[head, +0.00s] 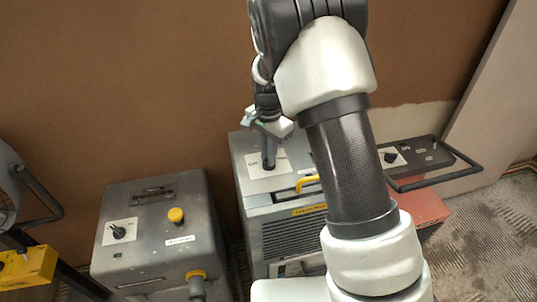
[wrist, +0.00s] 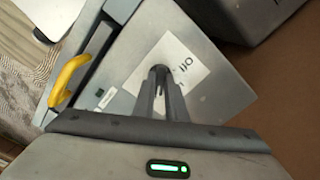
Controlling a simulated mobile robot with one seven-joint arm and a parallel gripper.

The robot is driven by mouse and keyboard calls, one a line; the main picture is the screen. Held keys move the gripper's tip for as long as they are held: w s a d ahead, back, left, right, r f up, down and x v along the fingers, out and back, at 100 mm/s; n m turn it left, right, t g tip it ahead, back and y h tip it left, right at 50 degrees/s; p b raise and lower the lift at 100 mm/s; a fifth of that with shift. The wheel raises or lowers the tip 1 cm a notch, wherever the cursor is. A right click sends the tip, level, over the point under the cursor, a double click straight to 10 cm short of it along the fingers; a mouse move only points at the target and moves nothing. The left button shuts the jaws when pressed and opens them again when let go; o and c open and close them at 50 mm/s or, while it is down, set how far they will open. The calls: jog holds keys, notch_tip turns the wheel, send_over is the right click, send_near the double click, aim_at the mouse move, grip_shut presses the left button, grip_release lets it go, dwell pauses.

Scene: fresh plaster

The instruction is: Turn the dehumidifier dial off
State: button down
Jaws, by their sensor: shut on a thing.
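A grey metal machine (head: 292,238) with a louvred front, a yellow handle (head: 307,182) and a white dial plate (head: 281,169) stands in the middle of the head view. I take it as the dehumidifier. My gripper (head: 268,166) points down onto the plate from above. In the wrist view my gripper (wrist: 162,74) has its fingers close together at the white plate (wrist: 190,64), shut on the dial, which they almost wholly hide. The word "off" shows upside down on the plate, beside the fingers. The dial's pointer direction cannot be seen.
A second grey machine (head: 150,240) at left has its own black dial (head: 118,231) and a yellow knob (head: 176,215). A red unit (head: 428,208) with a dark bar handle stands at right. A brown wall (head: 120,90) is close behind.

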jog(key=n+b, duration=0.1)
jog(key=n, duration=1.1)
jog(key=shift+d+n, duration=0.1)
jog(key=shift+n, duration=0.3)
jog(key=n, duration=0.5)
jog(key=shift+r, duration=0.1)
jog(key=n+p, duration=0.1)
jog(key=n, duration=0.4)
jog(key=shift+w+n, duration=0.1)
jog(key=shift+n, duration=0.3)
jog(key=c, duration=1.8)
grip_release()
notch_tip(320, 180, up, 17)
jog(key=p, duration=0.1)
jog(key=shift+r, duration=0.15)
